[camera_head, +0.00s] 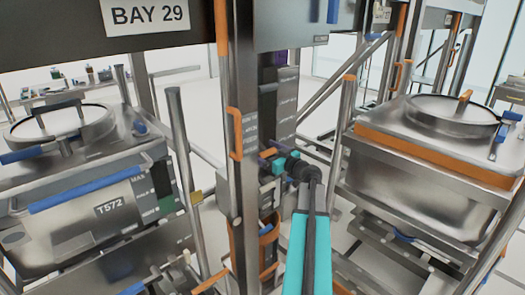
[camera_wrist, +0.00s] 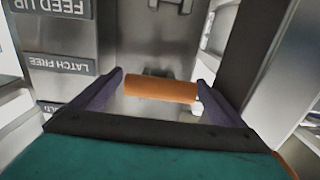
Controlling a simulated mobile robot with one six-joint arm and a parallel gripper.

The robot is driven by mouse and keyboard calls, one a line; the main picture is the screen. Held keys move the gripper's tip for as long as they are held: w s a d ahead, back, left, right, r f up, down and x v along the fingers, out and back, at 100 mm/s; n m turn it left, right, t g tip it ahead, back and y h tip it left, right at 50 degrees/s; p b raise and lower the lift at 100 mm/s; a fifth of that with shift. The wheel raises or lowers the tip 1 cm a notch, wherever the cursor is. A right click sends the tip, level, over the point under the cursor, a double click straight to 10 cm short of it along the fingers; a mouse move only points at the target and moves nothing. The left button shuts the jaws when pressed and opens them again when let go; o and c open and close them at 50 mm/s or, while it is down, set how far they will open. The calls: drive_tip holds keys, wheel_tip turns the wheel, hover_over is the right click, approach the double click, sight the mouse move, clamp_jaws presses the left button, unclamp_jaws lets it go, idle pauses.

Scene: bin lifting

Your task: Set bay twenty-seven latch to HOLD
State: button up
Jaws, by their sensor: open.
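In the wrist view an orange bar-shaped handle (camera_wrist: 160,90) lies crosswise between the two dark fingers of my gripper (camera_wrist: 158,78). The fingers are apart, with a gap at the handle's left end; contact at its right end is unclear. A grey panel left of it carries upside-down labels, FEED UP, LATCH FREE (camera_wrist: 60,65) and a cut-off one ending in OLD. In the head view my gripper (camera_head: 264,155) is beside the steel post, below a dark labelled panel (camera_head: 286,105).
A BAY 29 sign (camera_head: 150,14) hangs at upper left. A lidded steel bin marked T572 (camera_head: 112,208) stands left, another lidded bin (camera_head: 400,170) right. A steel post (camera_head: 243,200) with an orange handle (camera_head: 235,133) stands close to my gripper. Diagonal bars run behind.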

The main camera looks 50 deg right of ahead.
drive_tip(key=shift+f, duration=0.1)
drive_tip(key=c, duration=1.2)
